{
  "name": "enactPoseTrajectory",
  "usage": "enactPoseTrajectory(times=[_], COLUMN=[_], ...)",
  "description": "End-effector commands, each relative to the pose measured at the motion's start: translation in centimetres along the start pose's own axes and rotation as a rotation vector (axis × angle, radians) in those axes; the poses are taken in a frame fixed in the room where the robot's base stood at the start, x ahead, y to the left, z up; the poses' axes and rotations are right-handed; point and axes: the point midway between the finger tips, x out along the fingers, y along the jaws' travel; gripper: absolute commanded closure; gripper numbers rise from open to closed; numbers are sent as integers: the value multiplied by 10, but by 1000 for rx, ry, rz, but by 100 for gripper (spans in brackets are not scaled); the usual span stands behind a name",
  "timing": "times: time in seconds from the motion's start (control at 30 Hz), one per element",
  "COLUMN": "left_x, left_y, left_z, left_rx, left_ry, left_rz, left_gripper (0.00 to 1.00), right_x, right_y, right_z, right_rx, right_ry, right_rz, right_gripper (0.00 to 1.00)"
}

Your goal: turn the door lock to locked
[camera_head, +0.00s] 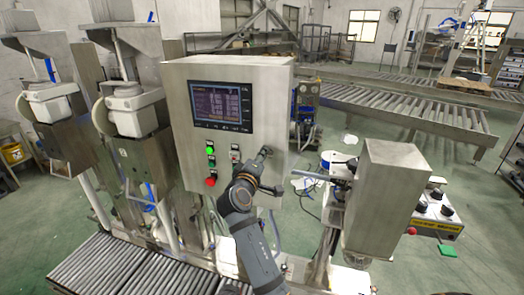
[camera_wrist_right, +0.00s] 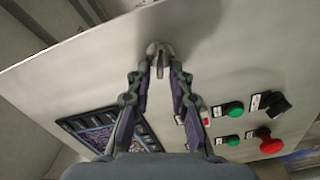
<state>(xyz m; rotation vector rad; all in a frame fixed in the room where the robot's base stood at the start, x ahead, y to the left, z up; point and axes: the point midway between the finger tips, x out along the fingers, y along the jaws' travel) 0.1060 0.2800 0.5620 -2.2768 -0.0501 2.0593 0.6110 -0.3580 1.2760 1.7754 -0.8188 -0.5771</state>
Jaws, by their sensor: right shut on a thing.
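The door lock (camera_wrist_right: 158,48) is a small round metal lock with a narrow raised tab, on the steel door of the control cabinet (camera_head: 180,110). My right gripper (camera_wrist_right: 160,72) has its two fingertips at the lock's tab, one on each side, shut on it. The fingertips hide part of the tab. In the head view my right gripper (camera_head: 263,158) reaches the door near its right edge, and the lock is mostly hidden there. My left gripper is not in view.
The door carries a screen (camera_head: 220,106), a green button (camera_head: 210,150) and a red emergency button (camera_head: 211,181) left of my gripper. A steel post-like housing (camera_head: 392,195) stands to the right. Rollers (camera_head: 110,270) lie below left.

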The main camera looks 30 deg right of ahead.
Motion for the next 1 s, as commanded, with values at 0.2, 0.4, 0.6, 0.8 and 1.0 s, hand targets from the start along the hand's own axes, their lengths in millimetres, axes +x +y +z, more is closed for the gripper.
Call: enactPoseTrajectory(times=[0.2,0.4,0.6,0.8,1.0], left_x=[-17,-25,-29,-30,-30], left_y=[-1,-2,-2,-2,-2], left_z=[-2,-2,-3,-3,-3], left_rx=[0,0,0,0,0], left_ry=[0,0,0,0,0], left_rz=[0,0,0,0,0], left_gripper=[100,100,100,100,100], right_x=[0,0,0,0,0], right_y=[0,-1,-3,-4,-4], right_z=[0,0,1,1,1], right_rx=[-165,-274,-334,-358,-360], right_ry=[-2,-2,-2,-2,-2], right_rz=[-1,1,1,2,3], right_gripper=[100,100,100,100,100])
